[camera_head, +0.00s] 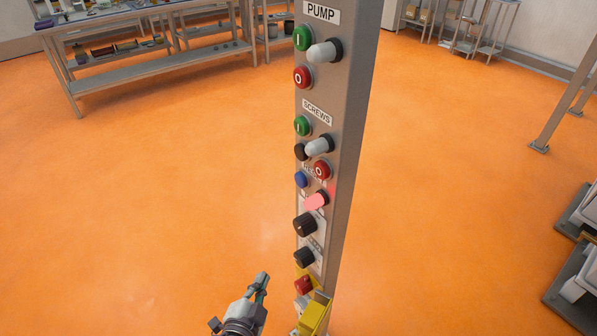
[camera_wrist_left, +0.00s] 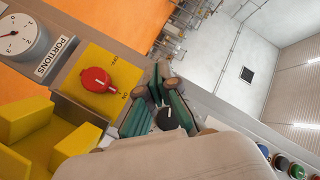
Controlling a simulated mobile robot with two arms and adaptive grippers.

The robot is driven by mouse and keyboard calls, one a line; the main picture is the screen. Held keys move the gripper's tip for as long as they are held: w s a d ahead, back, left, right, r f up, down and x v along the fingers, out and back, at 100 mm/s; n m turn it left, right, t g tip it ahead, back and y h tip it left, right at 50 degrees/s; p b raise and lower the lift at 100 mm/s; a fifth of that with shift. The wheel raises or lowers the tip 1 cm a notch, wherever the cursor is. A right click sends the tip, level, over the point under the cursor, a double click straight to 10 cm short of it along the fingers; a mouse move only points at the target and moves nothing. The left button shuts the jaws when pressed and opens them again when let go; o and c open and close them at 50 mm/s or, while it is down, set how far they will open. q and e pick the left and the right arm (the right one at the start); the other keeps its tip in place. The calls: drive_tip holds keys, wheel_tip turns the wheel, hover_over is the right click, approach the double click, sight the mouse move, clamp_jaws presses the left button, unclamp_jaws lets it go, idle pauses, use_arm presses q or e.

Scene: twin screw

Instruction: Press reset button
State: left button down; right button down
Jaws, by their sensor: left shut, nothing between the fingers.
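A grey control post carries a column of buttons and knobs. A small blue button (camera_head: 301,179) sits on its front face below the SCREWS group; the lettering beside it is partly hidden, so I cannot read whether it says reset. A blue button also shows at the lower right edge of the left wrist view (camera_wrist_left: 263,150). My left gripper (camera_head: 262,281) is shut and empty, left of the post's lower part and well below the blue button. In the left wrist view its green fingers (camera_wrist_left: 162,82) are together, with a black knob (camera_wrist_left: 166,117) seen behind them. My right gripper is not in view.
A pink lamp (camera_head: 316,202), black knobs (camera_head: 305,224) and a red switch (camera_head: 303,285) on a yellow plate are lower on the post. A yellow box (camera_head: 314,317) juts out at the bottom. A workbench (camera_head: 150,65) stands behind; the orange floor between is clear.

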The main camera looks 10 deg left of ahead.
sight(301, 180)
use_arm(q)
wheel_tip(301, 180, up, 26)
drive_tip(key=s+a+m+t+p, duration=0.1)
drive_tip(key=t+p, duration=0.1)
drive_tip(key=t, duration=0.3)
drive_tip(key=shift+s+f+m+p, duration=0.15)
drive_tip(key=shift+m+p, duration=0.2)
drive_tip(key=shift+m, duration=0.05)
drive_tip(key=w+d+p, duration=0.1)
drive_tip(key=w+d, duration=0.5)
drive_tip(key=shift+w+p, duration=0.15)
drive_tip(key=shift+p, duration=0.2)
drive_tip(key=shift+w+d, duration=0.1)
drive_tip(key=shift+d, duration=0.05)
idle(0.4)
drive_tip(key=shift+w+d, duration=0.2)
